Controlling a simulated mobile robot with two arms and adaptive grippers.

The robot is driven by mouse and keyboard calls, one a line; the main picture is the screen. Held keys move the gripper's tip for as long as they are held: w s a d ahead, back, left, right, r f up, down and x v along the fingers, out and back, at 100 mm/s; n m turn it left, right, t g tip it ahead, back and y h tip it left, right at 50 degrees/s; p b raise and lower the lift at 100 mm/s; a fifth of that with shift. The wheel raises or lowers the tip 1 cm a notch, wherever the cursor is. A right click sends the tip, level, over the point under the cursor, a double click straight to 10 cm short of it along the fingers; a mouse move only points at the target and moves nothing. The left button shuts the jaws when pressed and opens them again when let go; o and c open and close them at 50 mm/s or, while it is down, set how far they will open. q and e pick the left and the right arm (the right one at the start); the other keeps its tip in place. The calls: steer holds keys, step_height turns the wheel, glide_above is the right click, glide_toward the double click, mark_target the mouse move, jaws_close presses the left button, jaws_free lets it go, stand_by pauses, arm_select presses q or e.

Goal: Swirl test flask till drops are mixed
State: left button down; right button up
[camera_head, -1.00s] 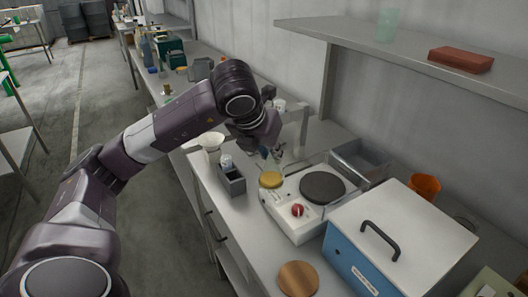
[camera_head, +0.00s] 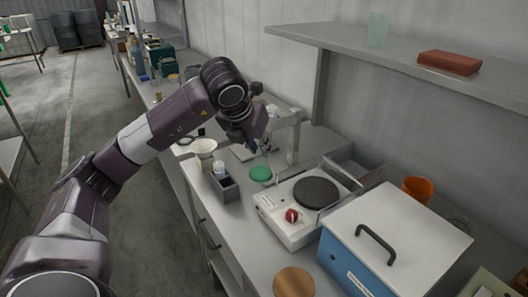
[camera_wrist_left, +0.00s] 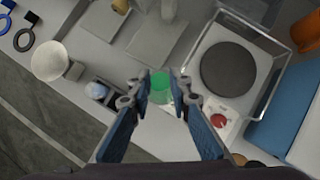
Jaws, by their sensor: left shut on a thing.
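The test flask shows as a round patch of green liquid (camera_head: 261,174) beside the hotplate; its clear glass is hard to make out. My left gripper (camera_head: 262,149) is above it, shut on its upper part. In the left wrist view the green flask (camera_wrist_left: 160,88) sits between the two fingertips (camera_wrist_left: 160,98). The liquid looks evenly green. I cannot tell whether the flask's base touches the bench. My right gripper is not in view.
A white hotplate (camera_head: 290,232) with a dark round plate (camera_head: 316,192) stands right of the flask. A grey caddy (camera_head: 225,188) with a bottle and a white bowl (camera_head: 203,147) stand left. A blue and white box (camera_head: 398,235) is in front right. A shelf (camera_head: 395,59) overhangs behind.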

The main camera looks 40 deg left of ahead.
arm_select(q)
steer(key=shift+s+a+f+b, duration=0.1)
steer(key=shift+s+a+b, duration=0.6)
steer(key=shift+s+a, duration=0.3)
steer(key=d+p, duration=0.1)
steer(key=d, duration=0.4)
steer(key=shift+d, duration=0.4)
stand_by(0.4)
steer(key=shift+s, duration=0.1)
